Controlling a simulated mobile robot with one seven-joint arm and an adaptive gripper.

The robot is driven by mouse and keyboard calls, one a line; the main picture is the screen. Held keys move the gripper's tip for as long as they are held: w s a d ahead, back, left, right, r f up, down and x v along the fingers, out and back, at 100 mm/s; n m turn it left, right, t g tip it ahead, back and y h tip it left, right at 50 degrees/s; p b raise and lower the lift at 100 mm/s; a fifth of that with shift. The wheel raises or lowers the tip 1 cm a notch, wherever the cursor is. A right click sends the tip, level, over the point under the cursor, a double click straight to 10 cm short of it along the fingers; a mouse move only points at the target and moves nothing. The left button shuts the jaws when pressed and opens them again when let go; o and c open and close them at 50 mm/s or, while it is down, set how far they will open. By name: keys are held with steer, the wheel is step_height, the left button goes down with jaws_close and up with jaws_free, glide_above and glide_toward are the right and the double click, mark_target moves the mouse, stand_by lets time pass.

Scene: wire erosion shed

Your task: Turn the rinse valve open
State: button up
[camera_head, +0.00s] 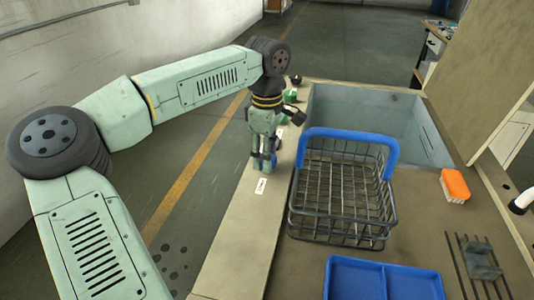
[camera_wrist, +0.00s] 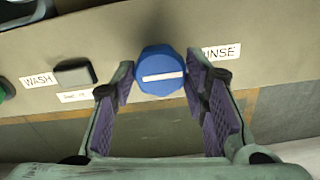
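The rinse valve is a blue round knob (camera_wrist: 160,72) with a white bar across its face. In the wrist view the bar lies nearly level, beside a partly covered label (camera_wrist: 221,52) that appears to read RINSE. My gripper (camera_wrist: 160,88) is open, with one purple-padded finger on each side of the knob. I cannot tell whether the pads touch it. In the head view my gripper (camera_head: 263,163) points down at the counter's left edge and mostly hides the knob.
A WASH label (camera_wrist: 38,81) and a dark block (camera_wrist: 75,73) sit left of the knob.

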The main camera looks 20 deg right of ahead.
steer(key=c, duration=0.6)
steer(key=shift+n, duration=0.3)
steer(key=n+b, duration=0.1)
steer(key=n, duration=0.1)
steer(key=shift+n, duration=0.4)
steer(key=n+b, duration=0.1)
steer(key=n, duration=0.3)
steer(key=shift+n+b, duration=0.3)
steer(key=n+b, duration=0.1)
steer(key=n, duration=0.4)
steer(key=shift+n+b, duration=0.65)
steer(key=shift+n, duration=1.75)
